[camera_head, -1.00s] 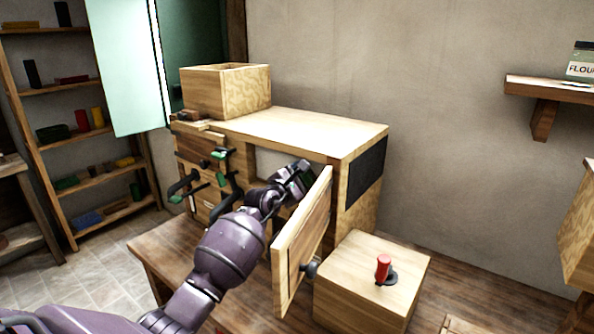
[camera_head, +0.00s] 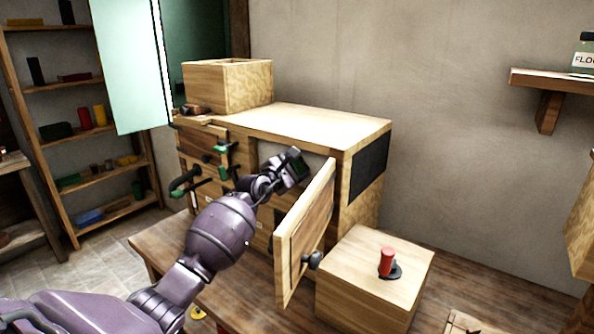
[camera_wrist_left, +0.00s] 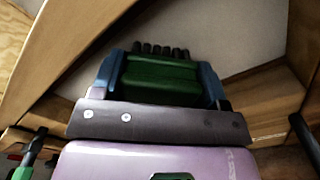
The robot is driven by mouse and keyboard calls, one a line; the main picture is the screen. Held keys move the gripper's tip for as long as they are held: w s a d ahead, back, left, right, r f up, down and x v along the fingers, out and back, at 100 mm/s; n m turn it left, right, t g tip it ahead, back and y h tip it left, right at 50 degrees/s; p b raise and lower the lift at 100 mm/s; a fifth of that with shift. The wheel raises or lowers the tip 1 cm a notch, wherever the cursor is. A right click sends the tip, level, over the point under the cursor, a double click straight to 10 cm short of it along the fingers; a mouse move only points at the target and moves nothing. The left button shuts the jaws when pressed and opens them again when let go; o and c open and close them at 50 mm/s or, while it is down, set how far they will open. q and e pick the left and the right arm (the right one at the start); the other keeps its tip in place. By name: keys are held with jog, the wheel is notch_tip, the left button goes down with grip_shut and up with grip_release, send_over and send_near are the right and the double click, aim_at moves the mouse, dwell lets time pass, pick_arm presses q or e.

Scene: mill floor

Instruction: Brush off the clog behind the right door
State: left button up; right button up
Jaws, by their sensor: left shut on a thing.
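The wooden mill cabinet (camera_head: 320,122) stands on the workbench. Its right door (camera_head: 306,236) is swung open toward me. My left gripper (camera_head: 292,168) is in front of the opening behind that door, near its upper part. It is shut on a green brush (camera_wrist_left: 160,76), whose dark bristles point away from me into the opening. The brush also shows as a small dark green part at the gripper's tip in the head view (camera_head: 298,160). I cannot make out the clog; the gripper and door cover much of the opening. My right gripper is not in view.
A wooden block with a red-handled lever (camera_head: 387,262) stands right of the open door. Several green-tipped handles (camera_head: 222,148) stick out of the cabinet's left front. An open wooden box (camera_head: 228,88) sits on top. Shelves (camera_head: 78,90) stand at the left.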

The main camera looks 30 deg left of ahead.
pick_arm(q)
jog(key=shift+s+a+r+p, duration=0.1)
jog(key=shift+s+a+p, duration=0.1)
jog(key=shift+p, duration=0.3)
jog(key=shift+s, duration=0.35)
jog(key=s+p, duration=0.3)
jog(key=s, duration=0.4)
jog(key=shift+s+a, duration=0.2)
jog(key=shift+s, duration=0.1)
dwell(0.3)
